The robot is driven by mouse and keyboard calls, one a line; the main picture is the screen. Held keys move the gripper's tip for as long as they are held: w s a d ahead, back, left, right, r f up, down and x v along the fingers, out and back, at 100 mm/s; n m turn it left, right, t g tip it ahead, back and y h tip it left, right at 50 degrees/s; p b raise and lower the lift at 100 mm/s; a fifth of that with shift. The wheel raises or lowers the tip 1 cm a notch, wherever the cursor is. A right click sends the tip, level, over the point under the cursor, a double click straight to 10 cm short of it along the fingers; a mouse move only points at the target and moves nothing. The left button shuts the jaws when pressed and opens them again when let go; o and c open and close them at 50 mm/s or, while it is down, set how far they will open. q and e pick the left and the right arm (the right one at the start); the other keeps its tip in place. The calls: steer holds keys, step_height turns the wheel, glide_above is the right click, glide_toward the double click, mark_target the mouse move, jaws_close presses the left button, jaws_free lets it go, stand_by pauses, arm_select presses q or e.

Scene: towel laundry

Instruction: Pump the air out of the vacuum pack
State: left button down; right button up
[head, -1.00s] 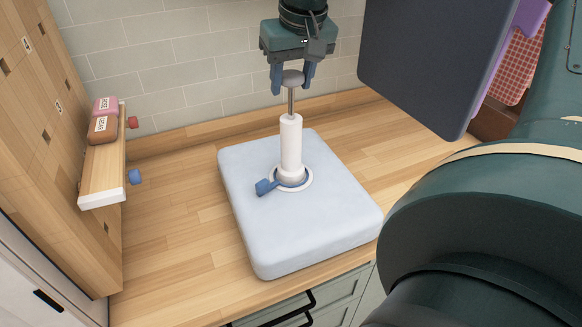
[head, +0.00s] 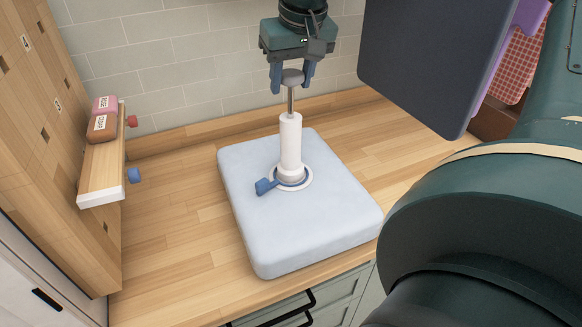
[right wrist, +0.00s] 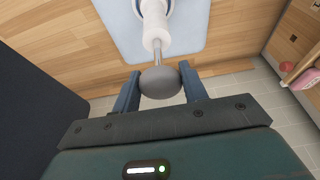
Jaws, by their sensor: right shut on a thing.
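The vacuum pack (head: 300,230) is a pale blue, puffed square pad lying on the wooden counter. A white pump (head: 290,145) stands upright on a round valve (head: 308,180) on its top, with a blue lever (head: 266,187) beside the pump's base. The pump's metal rod is drawn up, ending in a grey knob (head: 292,76). My right gripper (head: 292,84) is above the pump, its blue fingers shut on the knob. In the right wrist view the knob (right wrist: 160,82) sits between the fingers. My left gripper is not in view.
A small wooden shelf (head: 103,175) with a pink and a brown block (head: 102,128) is on the left wall panel. A dark panel (head: 430,60) hangs at the upper right. The counter (head: 170,240) left of the pack is clear.

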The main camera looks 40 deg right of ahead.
mark_target(290, 116)
steer(key=shift+f+b, duration=1)
steer(key=shift+f, duration=1.6)
steer(key=shift+r+p, duration=1.45)
steer(key=shift+r, duration=1.05)
